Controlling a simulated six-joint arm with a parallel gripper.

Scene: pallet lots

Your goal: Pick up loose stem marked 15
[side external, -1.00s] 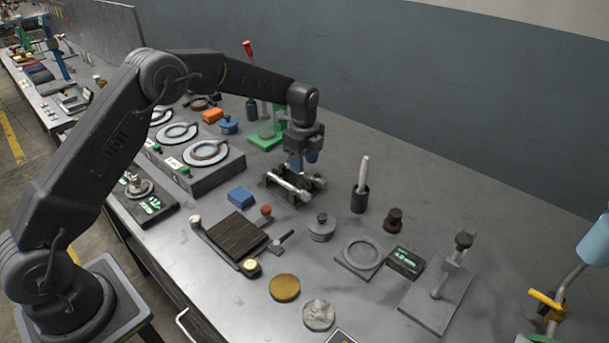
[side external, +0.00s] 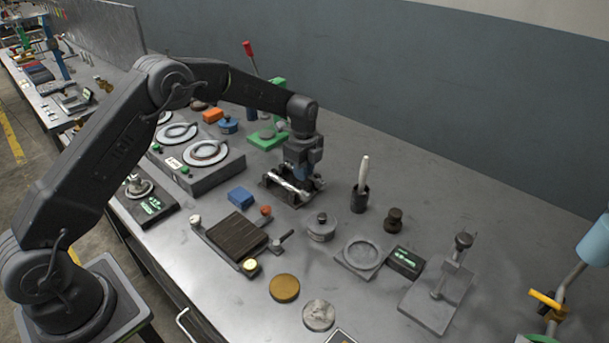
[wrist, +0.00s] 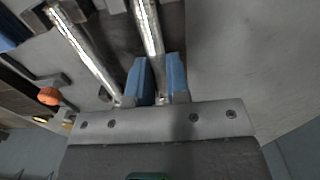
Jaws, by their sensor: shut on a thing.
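Two shiny metal stems lie side by side in a dark holder (side external: 277,190), which stands on the bench below my gripper (side external: 302,172). In the wrist view my gripper (wrist: 158,78) has its blue fingers on both sides of the right stem (wrist: 148,30) and is shut on it. The left stem (wrist: 84,45) is outside the fingers, to their left. The held stem still appears down at holder level. No number can be read on either stem, and my gripper hides part of the holder in the side view.
A blue block (side external: 240,196) and a dark ribbed plate (side external: 236,237) are left of and in front of the holder. A dark cup with a white-handled tool (side external: 361,190) stands to the right. A green stand (side external: 268,136) is behind. The bench at back right is clear.

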